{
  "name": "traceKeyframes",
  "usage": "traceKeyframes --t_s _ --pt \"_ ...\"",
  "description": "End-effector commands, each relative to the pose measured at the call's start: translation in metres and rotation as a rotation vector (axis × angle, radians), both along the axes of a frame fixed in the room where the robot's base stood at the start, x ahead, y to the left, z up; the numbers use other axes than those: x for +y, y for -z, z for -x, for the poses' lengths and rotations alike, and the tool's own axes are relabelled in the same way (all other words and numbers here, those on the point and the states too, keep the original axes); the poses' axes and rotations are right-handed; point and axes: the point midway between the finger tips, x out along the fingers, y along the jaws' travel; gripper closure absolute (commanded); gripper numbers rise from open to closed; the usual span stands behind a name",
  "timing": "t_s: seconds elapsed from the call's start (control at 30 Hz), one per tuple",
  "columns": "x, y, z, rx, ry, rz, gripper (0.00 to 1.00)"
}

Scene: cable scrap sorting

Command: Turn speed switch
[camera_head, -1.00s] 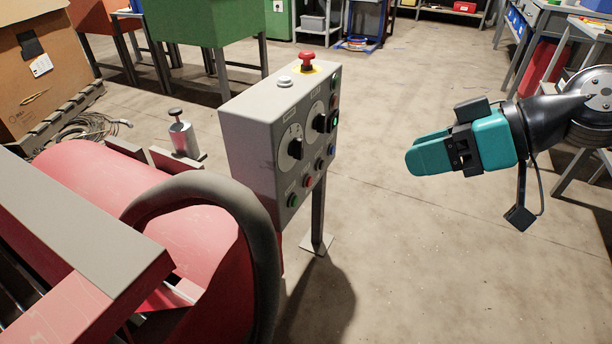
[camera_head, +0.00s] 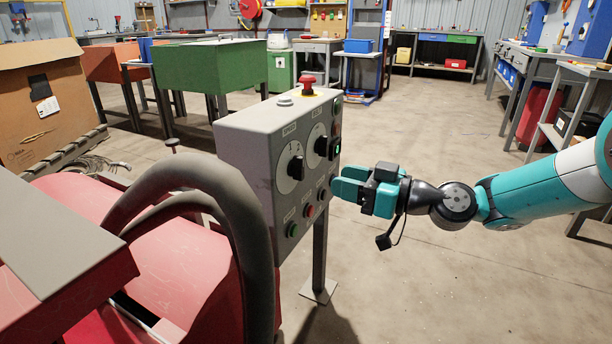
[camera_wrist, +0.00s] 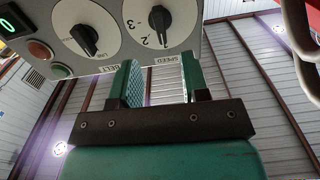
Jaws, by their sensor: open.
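The speed switch (camera_head: 296,168) is a black knob on a round white dial, the left of two dials on the grey control box (camera_head: 245,150). In the wrist view the picture is turned over, and the speed knob (camera_wrist: 159,18) sits above the SPEED label, on a dial with numbers. My gripper (camera_head: 340,183) is open and empty, its teal fingers pointing at the box's front from the right. In the wrist view my gripper (camera_wrist: 160,62) has its fingers apart, below the speed dial. They do not hold the knob.
The belt knob (camera_head: 321,146) is on the right dial, with a lit green switch (camera_head: 338,150) beyond it. Push buttons, one red (camera_head: 309,211), line the lower panel. A red emergency stop (camera_head: 307,85) tops the box. A red machine (camera_head: 180,270) with a grey hose stands left.

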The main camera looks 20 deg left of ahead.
Motion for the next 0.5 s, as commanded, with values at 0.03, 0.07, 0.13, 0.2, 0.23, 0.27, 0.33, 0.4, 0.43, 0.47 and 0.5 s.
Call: traceKeyframes --t_s 0.03,0.07,0.13,0.2,0.23,0.27,0.33,0.4,0.43,0.47,0.5 --pt "0.014 0.002 0.0 -0.004 -0.005 -0.001 0.58" --pt "0.02 0.002 0.0 -0.003 -0.005 -0.001 0.58" --pt "0.035 0.001 -0.001 -0.004 -0.004 -0.002 0.58" --pt "0.049 0.002 -0.003 -0.003 -0.004 0.0 0.58" --pt "0.055 0.002 -0.003 -0.003 -0.003 0.0 0.58" --pt "0.06 0.001 -0.003 -0.002 -0.004 -0.001 0.58" --pt "0.069 0.001 -0.005 -0.002 -0.003 0.0 0.58" --pt "0.077 0.001 -0.005 -0.002 -0.002 0.001 0.58" --pt "0.079 0.001 -0.006 0.0 -0.002 0.0 0.58" --pt "0.081 0.001 -0.006 0.0 -0.001 0.001 0.58" --pt "0.083 0.001 -0.006 0.0 -0.001 0.001 0.58"
